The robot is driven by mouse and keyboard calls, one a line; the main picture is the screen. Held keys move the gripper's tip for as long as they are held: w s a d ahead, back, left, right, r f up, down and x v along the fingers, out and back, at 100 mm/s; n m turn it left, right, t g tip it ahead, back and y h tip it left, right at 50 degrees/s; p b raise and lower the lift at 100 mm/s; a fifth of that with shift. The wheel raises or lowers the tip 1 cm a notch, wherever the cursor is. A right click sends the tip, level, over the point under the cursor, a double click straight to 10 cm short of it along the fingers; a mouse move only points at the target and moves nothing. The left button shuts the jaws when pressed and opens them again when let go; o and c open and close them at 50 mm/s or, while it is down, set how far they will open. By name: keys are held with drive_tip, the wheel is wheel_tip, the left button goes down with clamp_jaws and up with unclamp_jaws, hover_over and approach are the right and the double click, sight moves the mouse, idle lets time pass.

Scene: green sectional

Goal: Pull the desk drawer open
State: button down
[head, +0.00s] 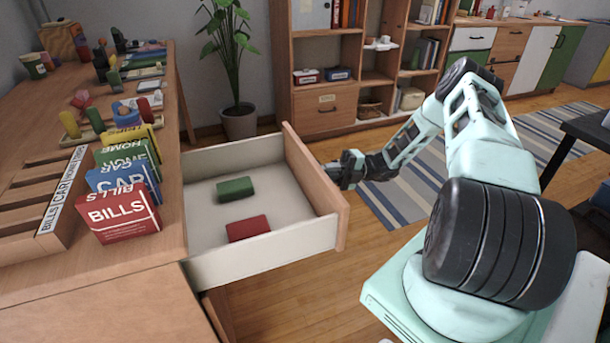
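The desk (172,190) stands at the left with a wooden top. Its drawer (318,185) is pulled well out to the right, with a wooden front and white inner walls. A green block (235,189) and a red block (248,228) lie on the drawer floor. My gripper (332,170) is at the outer face of the drawer front, near its middle. The handle is not clearly visible there, and I cannot tell whether the fingers are closed around it or touching it.
Labelled card boxes (120,213), an organizer (45,210) and small toys crowd the desk top. A potted plant (238,120) stands behind the drawer. Shelves (320,95) line the back wall. A striped rug (400,195) and bare wooden floor (300,290) lie around the drawer.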

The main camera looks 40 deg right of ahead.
drive_tip(key=shift+r+v, duration=0.15)
drive_tip(key=shift+v, duration=0.6)
drive_tip(key=shift+r+v, duration=0.15)
drive_tip(key=shift+v, duration=0.6)
drive_tip(key=c, duration=1.9)
unclamp_jaws()
drive_tip(key=shift+d, duration=0.15)
drive_tip(key=b+v, duration=0.2)
drive_tip(key=v, duration=1.5)
drive_tip(key=shift+s+d, duration=0.1)
drive_tip(key=shift+s, duration=0.05)
